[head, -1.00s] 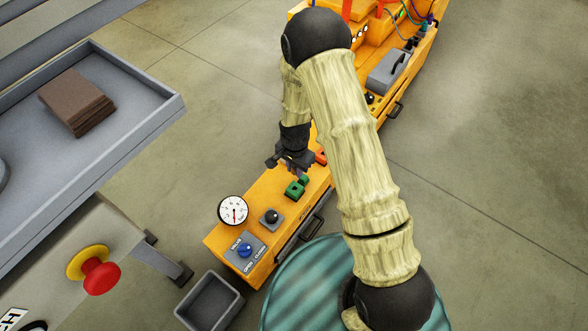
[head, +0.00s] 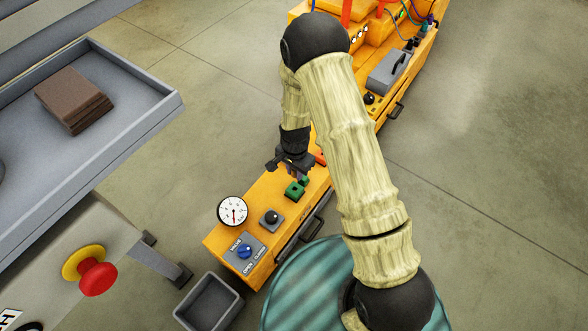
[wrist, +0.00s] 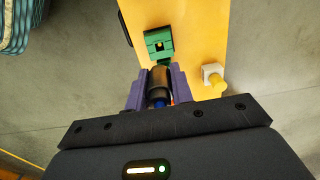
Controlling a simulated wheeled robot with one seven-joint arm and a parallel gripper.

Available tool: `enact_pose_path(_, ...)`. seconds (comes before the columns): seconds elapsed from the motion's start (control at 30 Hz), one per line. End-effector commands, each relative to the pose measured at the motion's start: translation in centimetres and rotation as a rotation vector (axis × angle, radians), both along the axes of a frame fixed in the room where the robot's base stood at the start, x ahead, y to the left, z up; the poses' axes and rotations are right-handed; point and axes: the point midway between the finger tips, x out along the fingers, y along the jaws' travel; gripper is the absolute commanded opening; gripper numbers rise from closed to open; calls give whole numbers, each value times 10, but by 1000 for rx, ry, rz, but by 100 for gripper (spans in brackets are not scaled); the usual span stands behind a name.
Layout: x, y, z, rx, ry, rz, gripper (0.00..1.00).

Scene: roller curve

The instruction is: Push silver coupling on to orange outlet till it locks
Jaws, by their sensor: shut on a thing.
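My gripper (head: 291,172) is over the orange bench, just behind the green outlet (head: 295,188) in the head view.
The bench top also holds a gauge (head: 232,211), a black knob (head: 271,218) and a blue valve switch (head: 245,251). A grey bin (head: 209,302) stands on the floor by the bench end. A grey tray (head: 150,110) with brown slabs (head: 73,98) is at left.

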Motion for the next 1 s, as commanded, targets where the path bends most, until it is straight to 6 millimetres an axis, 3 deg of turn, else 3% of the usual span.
enact_pose_path(1.0, 0, 0, -34, 0, 0, 0, 0)
